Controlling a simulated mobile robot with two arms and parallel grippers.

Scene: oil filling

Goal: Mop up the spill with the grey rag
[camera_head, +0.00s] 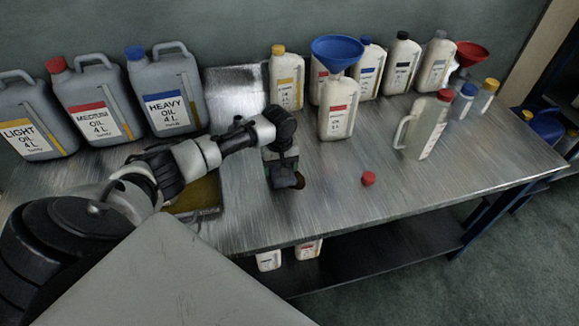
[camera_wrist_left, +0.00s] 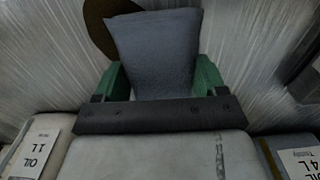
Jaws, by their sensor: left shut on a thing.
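The grey rag (camera_wrist_left: 153,50) is between the green fingers of my left gripper (camera_wrist_left: 160,80) in the left wrist view. My left gripper (camera_head: 284,175) is shut on it and points down at the middle of the bench. In the head view the rag (camera_head: 284,179) is a small bluish-grey patch at the fingertips. The brown spill (camera_wrist_left: 96,18) shows beside and partly behind the rag in the wrist view. In the head view only a dark edge of the spill (camera_head: 299,182) shows by the fingers. Whether the rag touches the bench is unclear. My right gripper is not in view.
A red cap (camera_head: 368,178) lies right of the gripper. A white bottle with a blue funnel (camera_head: 337,50) stands behind. Large grey cans (camera_head: 170,98) line the back left; more bottles and a clear jug (camera_head: 424,127) stand right. The front right bench is clear.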

